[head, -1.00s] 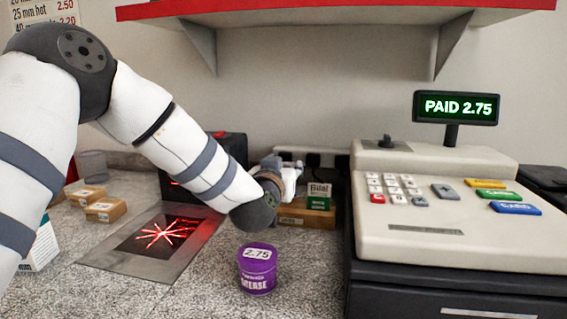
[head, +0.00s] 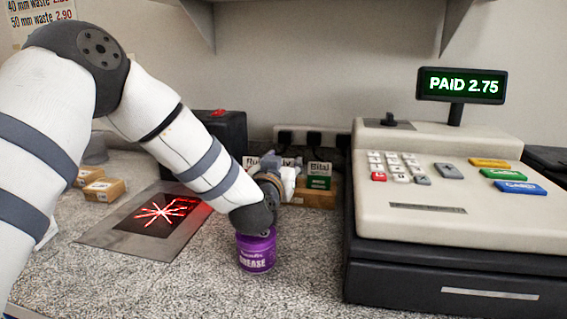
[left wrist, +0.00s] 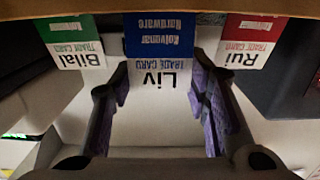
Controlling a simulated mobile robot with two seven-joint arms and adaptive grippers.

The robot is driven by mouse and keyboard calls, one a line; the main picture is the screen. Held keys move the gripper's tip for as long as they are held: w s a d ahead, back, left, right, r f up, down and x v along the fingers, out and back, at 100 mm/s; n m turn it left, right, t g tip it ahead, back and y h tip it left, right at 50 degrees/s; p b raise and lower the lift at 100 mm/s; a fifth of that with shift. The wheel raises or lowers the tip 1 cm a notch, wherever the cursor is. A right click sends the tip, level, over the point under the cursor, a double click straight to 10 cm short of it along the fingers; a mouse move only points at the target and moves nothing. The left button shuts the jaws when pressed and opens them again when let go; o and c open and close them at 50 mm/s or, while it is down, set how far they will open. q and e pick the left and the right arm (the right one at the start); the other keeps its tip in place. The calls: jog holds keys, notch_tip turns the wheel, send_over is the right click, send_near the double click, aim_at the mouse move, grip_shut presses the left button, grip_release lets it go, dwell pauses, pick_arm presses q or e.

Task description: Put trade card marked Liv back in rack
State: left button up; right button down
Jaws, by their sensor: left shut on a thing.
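The Liv trade card (left wrist: 160,72), blue and white, appears upside down in the left wrist view. My left gripper (left wrist: 158,92) is shut on it, with a purple-padded finger at each side edge. The card's blue end meets the edge of the wooden rack (left wrist: 100,7); I cannot tell whether it is seated in a slot. The green Bilal card (left wrist: 75,45) and red Rui card (left wrist: 247,42) flank it. In the head view, my left gripper (head: 284,178) is at the rack (head: 312,196), partly hidden by my wrist. My right gripper is out of view.
A purple grease tub (head: 257,252) stands just below my left wrist, its top hidden by it. The cash register (head: 440,220) stands to the right. A scanner plate (head: 110,240) and small boxes (head: 104,189) are to the left. The front counter is clear.

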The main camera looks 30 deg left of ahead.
pick_arm(q)
jog(key=o, duration=0.8)
jog(key=shift+c, duration=0.2)
notch_tip(320, 180, up, 10)
dwell(0.3)
